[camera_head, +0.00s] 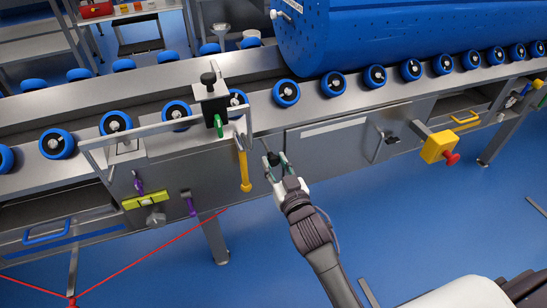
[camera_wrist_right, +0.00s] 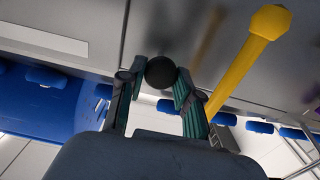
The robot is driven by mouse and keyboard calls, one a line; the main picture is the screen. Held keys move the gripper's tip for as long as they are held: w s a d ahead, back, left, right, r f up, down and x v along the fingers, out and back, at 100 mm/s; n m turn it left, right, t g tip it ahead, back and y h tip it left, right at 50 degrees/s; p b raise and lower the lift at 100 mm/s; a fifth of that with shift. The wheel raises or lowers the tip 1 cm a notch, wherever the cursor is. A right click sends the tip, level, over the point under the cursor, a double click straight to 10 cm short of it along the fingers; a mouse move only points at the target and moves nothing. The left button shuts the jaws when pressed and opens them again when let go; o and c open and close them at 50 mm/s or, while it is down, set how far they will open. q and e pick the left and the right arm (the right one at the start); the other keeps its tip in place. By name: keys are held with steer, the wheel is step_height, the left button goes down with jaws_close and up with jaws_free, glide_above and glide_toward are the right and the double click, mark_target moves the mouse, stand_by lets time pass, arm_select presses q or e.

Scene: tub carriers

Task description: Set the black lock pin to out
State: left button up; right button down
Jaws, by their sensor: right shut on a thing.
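A black round knob, which looks like the head of the black lock pin (camera_wrist_right: 160,72), is between the fingertips of my right gripper (camera_wrist_right: 155,88) in the wrist view. In the head view my right gripper (camera_head: 275,163) is at the grey front panel below the roller conveyor, shut on this knob (camera_head: 273,157). The knob is mostly covered by the fingers there. The pin's shaft is hidden, so I cannot tell how far it stands out. My left gripper is not in view.
A yellow handle (camera_head: 244,168) hangs just left of my right gripper, close to it in the wrist view (camera_wrist_right: 240,65). Another black knob (camera_head: 208,78) tops a bracket above. A yellow box with a red button (camera_head: 440,147) is at right. A blue tub (camera_head: 380,30) rests on the conveyor.

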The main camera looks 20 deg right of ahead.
steer(key=c, duration=0.8)
jaws_free()
steer(key=shift+s, duration=0.1)
steer(key=shift+s, duration=0.1)
steer(key=s, duration=1.1)
steer(key=shift+s+d, duration=0.2)
steer(key=shift+s, duration=0.2)
